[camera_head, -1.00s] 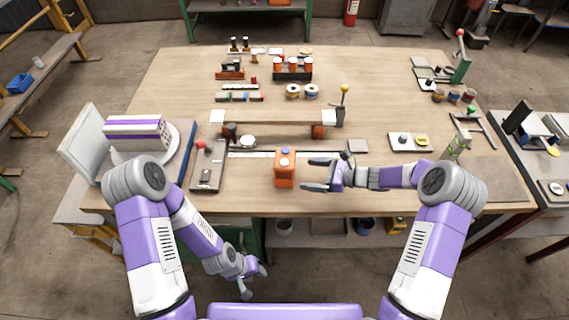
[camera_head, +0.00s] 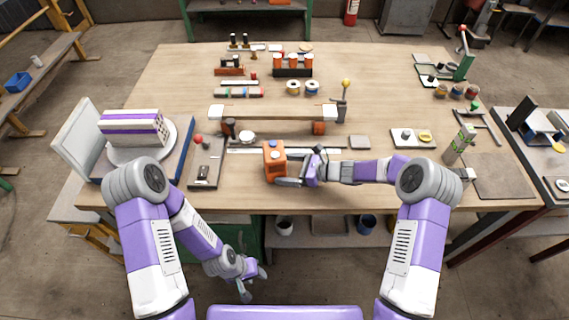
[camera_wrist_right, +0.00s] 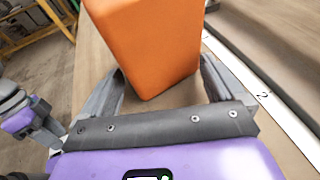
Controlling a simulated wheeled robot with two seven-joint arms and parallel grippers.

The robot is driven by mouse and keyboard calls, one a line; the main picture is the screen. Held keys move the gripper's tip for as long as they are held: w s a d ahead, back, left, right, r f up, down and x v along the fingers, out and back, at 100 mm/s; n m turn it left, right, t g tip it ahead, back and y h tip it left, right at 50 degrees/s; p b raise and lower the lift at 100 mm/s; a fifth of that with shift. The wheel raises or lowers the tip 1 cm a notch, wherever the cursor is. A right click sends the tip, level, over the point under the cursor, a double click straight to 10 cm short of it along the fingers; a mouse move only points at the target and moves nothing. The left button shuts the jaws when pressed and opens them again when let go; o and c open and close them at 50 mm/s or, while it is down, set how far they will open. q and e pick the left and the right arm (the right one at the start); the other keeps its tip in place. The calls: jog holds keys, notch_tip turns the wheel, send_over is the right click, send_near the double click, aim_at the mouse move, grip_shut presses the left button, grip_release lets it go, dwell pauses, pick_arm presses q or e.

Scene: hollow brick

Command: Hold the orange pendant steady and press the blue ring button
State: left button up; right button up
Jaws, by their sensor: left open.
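The orange pendant (camera_head: 271,167) stands on the table in front of the long white-ended beam. In the right wrist view the pendant (camera_wrist_right: 155,50) is between the widely spread fingers (camera_wrist_right: 162,85), a corner turned toward the palm. Whether the fingers touch it is unclear. My left gripper (camera_head: 255,275) is open and empty, low before the table.
A grey plate with a red knob (camera_head: 198,141) lies left of the pendant. The beam (camera_head: 270,113) spans behind it. The table front is clear.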

grip_shut()
dwell(0.4)
jog(key=c, duration=1.7)
grip_release()
jog(key=shift+c, duration=0.2)
jog(key=o, duration=1.6)
jog(key=shift+c, duration=0.2)
